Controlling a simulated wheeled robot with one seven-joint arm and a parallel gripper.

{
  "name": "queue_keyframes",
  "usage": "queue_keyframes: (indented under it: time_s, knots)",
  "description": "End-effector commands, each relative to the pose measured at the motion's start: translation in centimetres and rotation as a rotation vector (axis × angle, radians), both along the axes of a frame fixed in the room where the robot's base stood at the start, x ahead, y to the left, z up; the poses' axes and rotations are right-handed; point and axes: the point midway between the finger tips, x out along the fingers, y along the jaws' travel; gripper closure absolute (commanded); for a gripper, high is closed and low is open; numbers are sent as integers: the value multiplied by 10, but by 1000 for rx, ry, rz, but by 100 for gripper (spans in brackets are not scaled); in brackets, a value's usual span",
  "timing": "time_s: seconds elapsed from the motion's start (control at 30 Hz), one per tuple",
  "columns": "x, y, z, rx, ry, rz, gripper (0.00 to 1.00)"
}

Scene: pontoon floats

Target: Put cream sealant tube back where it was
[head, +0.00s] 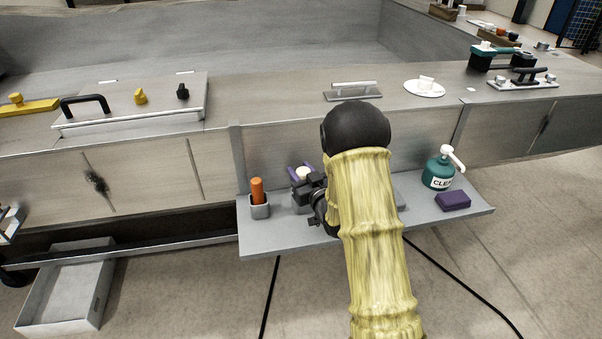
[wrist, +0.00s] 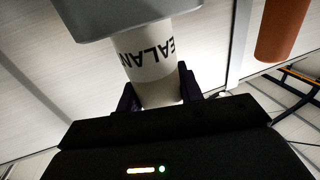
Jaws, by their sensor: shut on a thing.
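The cream sealant tube (head: 303,174) is upright at the shelf on the front of the bench. Dark upside-down letters show on it in the wrist view (wrist: 146,58). My gripper (head: 301,172) is shut on the tube, with a purple finger on each side of it; the fingers also show in the wrist view (wrist: 158,90). A grey holder (wrist: 115,14) covers the tube's far end in the wrist view, so the tube appears to be in it. I cannot tell whether it is fully seated. My arm hides part of this spot in the head view.
An orange tube (head: 257,190) stands in a grey cup (head: 260,209) to the left on the shelf (head: 285,238). A teal pump bottle (head: 438,172) and a purple block (head: 453,201) are at the shelf's right. An open grey bin (head: 65,295) is on the floor.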

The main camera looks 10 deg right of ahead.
Motion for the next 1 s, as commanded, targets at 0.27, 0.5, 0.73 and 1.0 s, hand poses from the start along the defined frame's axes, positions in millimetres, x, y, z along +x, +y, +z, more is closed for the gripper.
queue_keyframes:
  time_s: [0.27, 0.5, 0.73, 1.0]
  knots:
    - [0, 0, -3, -1, -3, 0, 86]
    - [0, 0, -6, 0, -2, 0, 54]
    - [0, 0, -6, 0, -2, 0, 42]
    - [-1, -1, -3, -1, -1, 0, 42]
